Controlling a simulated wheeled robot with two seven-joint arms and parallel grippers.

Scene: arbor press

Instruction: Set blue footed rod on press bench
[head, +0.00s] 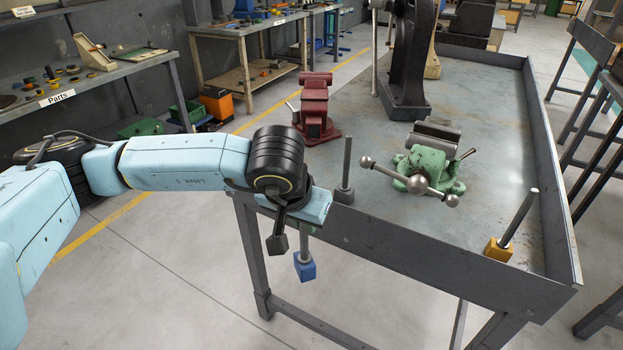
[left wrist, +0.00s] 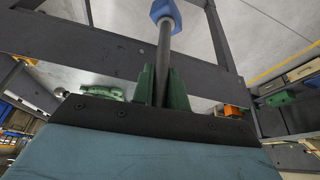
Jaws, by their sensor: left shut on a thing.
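My left gripper (head: 303,230) is shut on the blue footed rod, whose blue foot (head: 304,268) hangs below the fingers in the head view. In the left wrist view the grey rod (left wrist: 164,50) stands between the green fingers (left wrist: 163,88), with the blue foot (left wrist: 165,11) at its far end. The rod's upper part is hidden by my wrist in the head view. The foot appears outside the front wall of the press bench (head: 400,250), near its left corner, with floor behind it. My right gripper is not in view.
A grey rod with a dark foot (head: 344,180) stands near the bench's front left corner. A yellow footed rod (head: 508,232) is at the front right. A green vise (head: 428,165), a red vise (head: 314,108) and the black press (head: 405,65) stand on the bench. Bare benchtop lies between them.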

